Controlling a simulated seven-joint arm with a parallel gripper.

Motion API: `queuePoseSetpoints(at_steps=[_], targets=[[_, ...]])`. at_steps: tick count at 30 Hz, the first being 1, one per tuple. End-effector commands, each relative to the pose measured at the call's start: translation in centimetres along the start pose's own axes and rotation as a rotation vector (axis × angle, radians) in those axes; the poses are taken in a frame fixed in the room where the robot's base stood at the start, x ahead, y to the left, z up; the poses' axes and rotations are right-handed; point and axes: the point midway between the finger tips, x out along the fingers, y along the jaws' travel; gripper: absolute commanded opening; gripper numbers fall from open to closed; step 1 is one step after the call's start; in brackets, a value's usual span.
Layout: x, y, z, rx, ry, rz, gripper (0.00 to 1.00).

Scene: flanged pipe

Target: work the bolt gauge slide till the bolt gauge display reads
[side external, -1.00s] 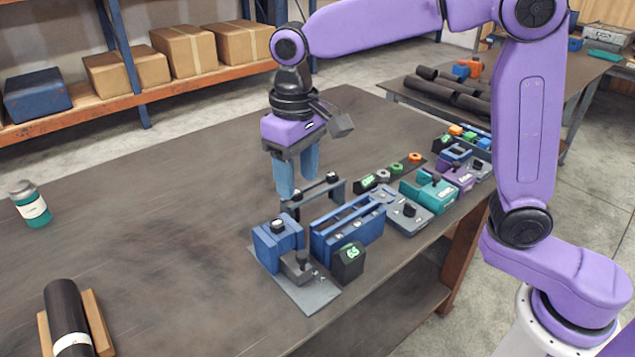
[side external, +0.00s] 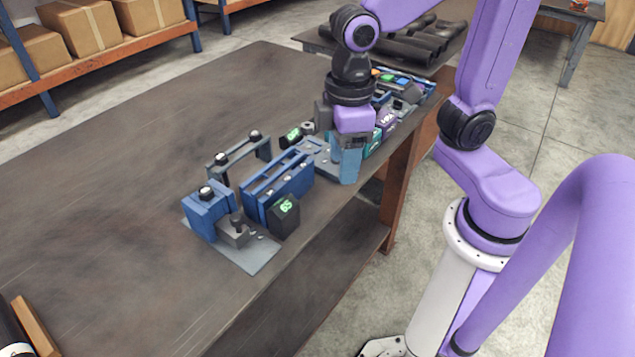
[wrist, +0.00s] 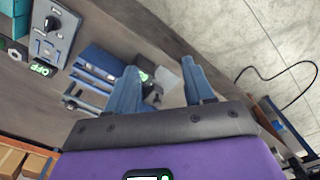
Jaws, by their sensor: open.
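No legible label names the bolt gauge. The likeliest match is a blue railed device (side external: 290,178) near the table's front edge, with a black display (side external: 284,211) whose green characters look like 65. A blue block (side external: 206,212) and a small grey block with a dark knob (side external: 234,233) sit on a grey plate at its left. My gripper (side external: 347,178) is to the right of this device, pointing down by the table edge. In the wrist view, my gripper (wrist: 161,67) is open and empty, and the display (wrist: 146,76) shows between the fingers. The slide itself is not clearly distinguishable.
A dark bar frame with knobs (side external: 240,152) stands behind the device. A grey panel with a black knob (wrist: 55,24) and a green OFF display (wrist: 44,69) is nearby. More devices stand beyond my gripper, partly hidden. The table's left part (side external: 110,170) is clear.

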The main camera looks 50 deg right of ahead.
Motion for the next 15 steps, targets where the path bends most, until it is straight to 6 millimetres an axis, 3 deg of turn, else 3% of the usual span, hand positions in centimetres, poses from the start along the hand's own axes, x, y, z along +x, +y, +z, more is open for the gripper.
queuePoseSetpoints(at_steps=[3, 7, 15], targets=[[0.8, -0.6, 3.5, -0.084, 0.003, -0.001, 0.52], [1.6, -1.2, 6.7, -0.165, 0.006, -0.003, 0.52], [2.4, -1.8, 9.9, -0.25, 0.009, -0.004, 0.52]])
